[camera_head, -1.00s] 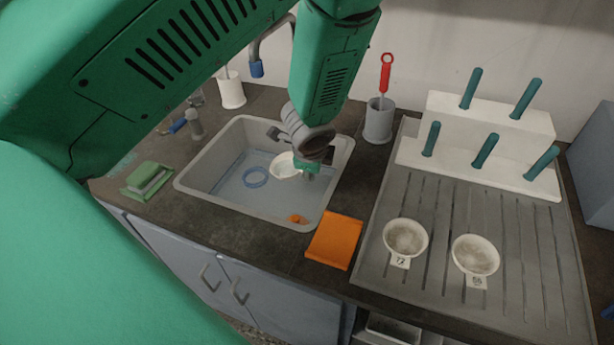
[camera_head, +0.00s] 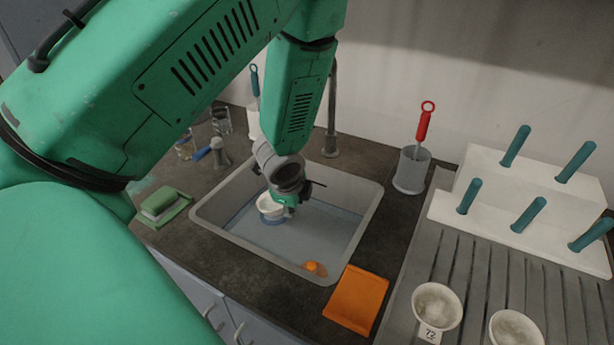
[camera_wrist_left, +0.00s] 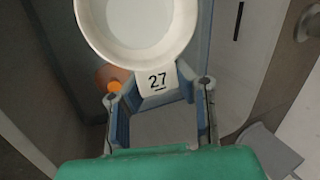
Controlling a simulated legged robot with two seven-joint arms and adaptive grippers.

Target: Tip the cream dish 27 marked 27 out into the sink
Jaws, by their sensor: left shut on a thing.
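My left gripper (camera_head: 284,200) is shut on the tag of the cream dish 27 (camera_head: 268,205) and holds the dish over the sink (camera_head: 345,235). The left wrist view shows the dish (camera_wrist_left: 135,25) close up, with its tag reading 27 between the fingers of the gripper (camera_wrist_left: 158,95). The dish looks about upright, with its pale inside showing; I cannot tell whether anything lies in it. A blue ring in the sink is mostly hidden behind the dish. My right gripper is in neither view.
An orange thing (camera_head: 315,268) lies in the sink's front corner. Dishes, one marked 72 (camera_head: 437,306), stand on the ribbed drainer. A grey pot with a red-handled tool (camera_head: 411,170) and a tap stand behind. A green sponge (camera_head: 159,201) lies left.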

